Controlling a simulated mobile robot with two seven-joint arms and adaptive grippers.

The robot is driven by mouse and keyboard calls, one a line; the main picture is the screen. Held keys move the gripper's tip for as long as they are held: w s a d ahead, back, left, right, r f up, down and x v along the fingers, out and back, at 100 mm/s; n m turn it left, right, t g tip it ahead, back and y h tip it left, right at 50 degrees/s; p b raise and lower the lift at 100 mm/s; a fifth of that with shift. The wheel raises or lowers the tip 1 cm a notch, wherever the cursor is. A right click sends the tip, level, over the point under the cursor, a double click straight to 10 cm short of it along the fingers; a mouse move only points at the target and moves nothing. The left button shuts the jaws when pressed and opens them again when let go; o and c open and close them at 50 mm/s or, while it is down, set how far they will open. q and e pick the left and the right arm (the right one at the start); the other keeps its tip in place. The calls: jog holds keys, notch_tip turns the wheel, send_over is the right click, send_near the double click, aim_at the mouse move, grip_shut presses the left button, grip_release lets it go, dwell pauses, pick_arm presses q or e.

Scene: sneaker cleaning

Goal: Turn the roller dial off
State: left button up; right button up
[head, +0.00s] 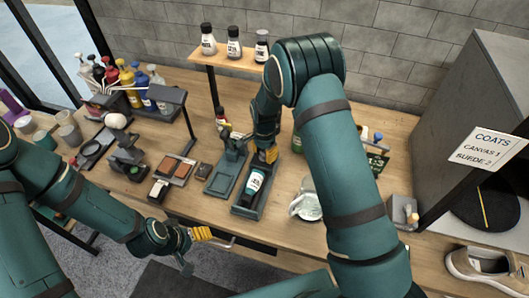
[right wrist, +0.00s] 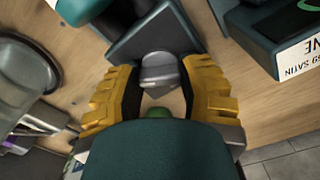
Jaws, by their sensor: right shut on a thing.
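The roller dial (right wrist: 160,72) is a round grey knob on the end of a dark block in the right wrist view. My right gripper (head: 267,156) is at the far end of this unit. In the right wrist view its yellow fingers (right wrist: 158,95) are shut on the knob, one on each side. The knob's setting cannot be read. In the head view the gripper hides the knob. My left gripper (head: 203,234) is low at the bench's front edge, away from the unit; its opening is unclear.
A shelf (head: 228,58) with three bottles is behind. A grey cabinet (head: 470,105) and a sneaker (head: 485,266) are at the right.

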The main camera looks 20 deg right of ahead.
jog(key=n+b, duration=0.2)
jog(key=n, duration=0.3)
jog(key=shift+f+n, duration=0.1)
jog(key=shift+n, duration=0.3)
jog(key=n+b, duration=0.2)
jog(key=n, duration=0.4)
jog(key=n+b, duration=0.1)
jog(key=n, duration=0.4)
jog(key=shift+n, duration=0.4)
jog(key=n, duration=0.6)
jog(key=o, duration=1.2)
